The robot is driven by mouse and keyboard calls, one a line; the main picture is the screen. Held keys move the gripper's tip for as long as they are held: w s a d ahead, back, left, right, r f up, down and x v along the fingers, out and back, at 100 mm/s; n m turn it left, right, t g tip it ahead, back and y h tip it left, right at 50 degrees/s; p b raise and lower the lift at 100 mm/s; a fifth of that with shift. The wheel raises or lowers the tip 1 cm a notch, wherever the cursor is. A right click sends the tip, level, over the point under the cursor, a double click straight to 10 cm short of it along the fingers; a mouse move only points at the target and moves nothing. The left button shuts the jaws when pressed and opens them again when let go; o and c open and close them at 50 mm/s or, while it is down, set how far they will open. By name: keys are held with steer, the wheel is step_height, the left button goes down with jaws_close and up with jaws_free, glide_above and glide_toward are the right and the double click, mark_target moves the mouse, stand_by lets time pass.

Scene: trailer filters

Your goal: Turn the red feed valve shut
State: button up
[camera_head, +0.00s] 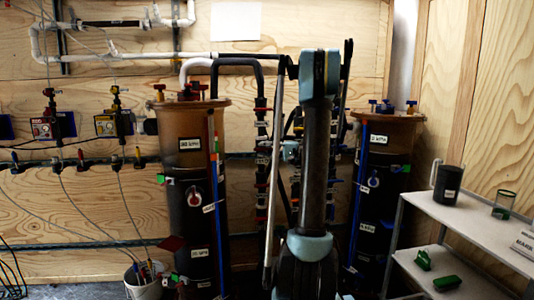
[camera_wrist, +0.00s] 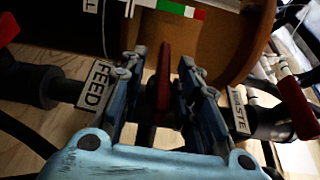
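In the wrist view a red valve handle (camera_wrist: 163,82) stands edge-on, running up and down the picture, between the two fingers of my gripper (camera_wrist: 163,95). The fingers are apart, one on each side of the handle, with a narrow gap on both sides. A FEED label (camera_wrist: 97,86) is left of the fingers and a WASTE label (camera_wrist: 238,111) is right of them. The handle's lower end and valve body are partly hidden by my gripper. In the head view my arm covers much of the valve area, and I cannot make out the handle there.
Another red handle (camera_wrist: 299,108) lies right of the WASTE label. A dark filter column (camera_head: 195,235) stands left of my arm and another (camera_head: 385,200) right of it. Black hoses run close around the valves. A grey shelf (camera_head: 480,228) stands at the right.

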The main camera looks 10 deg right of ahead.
steer(key=v, duration=1.1)
steer(key=shift+d, duration=0.45)
steer(key=shift+s, duration=0.1)
steer(key=s+a+f+n+g+h, duration=0.1)
steer(key=s+a+f+g+h, duration=0.2)
steer(key=s+a, duration=0.55)
steer(key=s+a+f+g+h, duration=0.1)
steer(key=s+a+f+h, duration=0.3)
steer(key=s+a, duration=0.5)
steer(key=s+d+f+n+h, duration=0.1)
steer(key=s+d+f+h, duration=0.1)
steer(key=s, duration=0.5)
steer(key=s+d+f+n+h, duration=0.1)
steer(key=s+d+f+h, duration=0.1)
steer(key=s+f+h, duration=0.2)
steer(key=s+d+f+n+g+h, duration=0.1)
steer(key=s+d+f+h, duration=0.2)
steer(key=s+f, duration=0.4)
steer(key=s, duration=0.4)
steer(key=shift+s+n+h, duration=0.2)
steer(key=shift+n+h, duration=0.2)
steer(key=shift+f, duration=0.1)
